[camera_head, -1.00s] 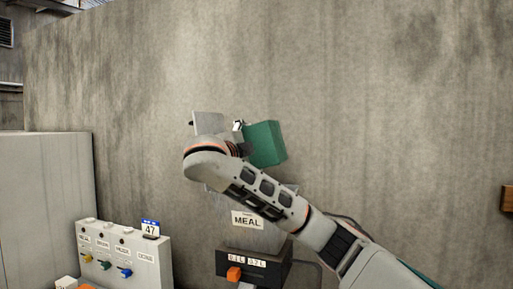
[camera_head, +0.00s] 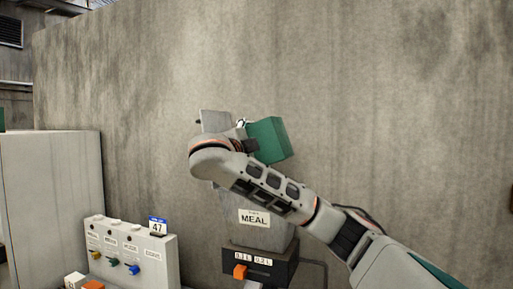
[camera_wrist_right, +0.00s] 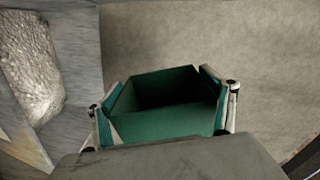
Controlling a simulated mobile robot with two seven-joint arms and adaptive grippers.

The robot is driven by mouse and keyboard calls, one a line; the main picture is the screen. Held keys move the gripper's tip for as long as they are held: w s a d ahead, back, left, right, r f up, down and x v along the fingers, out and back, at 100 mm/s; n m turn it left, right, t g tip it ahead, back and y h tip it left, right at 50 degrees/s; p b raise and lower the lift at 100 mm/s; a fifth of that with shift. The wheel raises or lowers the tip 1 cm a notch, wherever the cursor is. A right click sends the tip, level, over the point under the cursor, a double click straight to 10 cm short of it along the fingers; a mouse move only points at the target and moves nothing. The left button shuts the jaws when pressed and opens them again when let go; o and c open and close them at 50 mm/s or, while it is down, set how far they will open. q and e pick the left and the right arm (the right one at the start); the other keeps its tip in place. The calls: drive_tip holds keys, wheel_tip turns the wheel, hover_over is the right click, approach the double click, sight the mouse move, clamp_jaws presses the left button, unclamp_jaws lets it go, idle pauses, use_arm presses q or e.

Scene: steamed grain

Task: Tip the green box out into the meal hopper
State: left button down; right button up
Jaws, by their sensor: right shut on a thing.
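The green box (camera_head: 268,140) is held up in front of the concrete wall, above and a little right of the hopper's MEAL label, and looks tilted. My right gripper (camera_wrist_right: 166,100) is shut on the box, with a finger on each side in the right wrist view. There the green box (camera_wrist_right: 165,126) shows its open top; its inside is dark and its contents cannot be made out. The grey meal hopper (camera_head: 258,236) is partly hidden behind my right arm. In the right wrist view, a grey-walled opening with pale grainy stuff (camera_wrist_right: 30,65) lies left of the box, apart from it. My left gripper is out of view.
A dark unit (camera_head: 255,263) with an orange knob sits under the hopper. A white panel (camera_head: 130,252) with coloured knobs and a 47 sign stands to the left, near a large grey cabinet (camera_head: 50,200). The wall right of my arm is bare.

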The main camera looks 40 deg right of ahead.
wheel_tip(320, 180, up, 5)
drive_tip(key=shift+r, duration=0.1)
drive_tip(key=shift+m+b, duration=0.6)
drive_tip(key=shift+m, duration=0.3)
drive_tip(key=shift+m+b, duration=0.55)
drive_tip(key=shift+m, duration=0.45)
drive_tip(key=m, duration=0.3)
drive_tip(key=shift+r+m+b, duration=0.3)
drive_tip(key=shift+r+b, duration=0.05)
drive_tip(key=shift+b, duration=0.05)
drive_tip(key=m+b, duration=0.1)
drive_tip(key=m, duration=0.3)
drive_tip(key=shift+r, duration=0.2)
drive_tip(key=m, duration=0.3)
drive_tip(key=shift+a+r, duration=0.1)
drive_tip(key=shift+r, duration=0.15)
drive_tip(key=m, duration=0.3)
drive_tip(key=shift+r+b, duration=0.25)
drive_tip(key=shift+b, duration=0.15)
drive_tip(key=m, duration=0.3)
drive_tip(key=shift+r, duration=0.2)
drive_tip(key=shift+r+m, duration=0.2)
drive_tip(key=shift+m, duration=0.7)
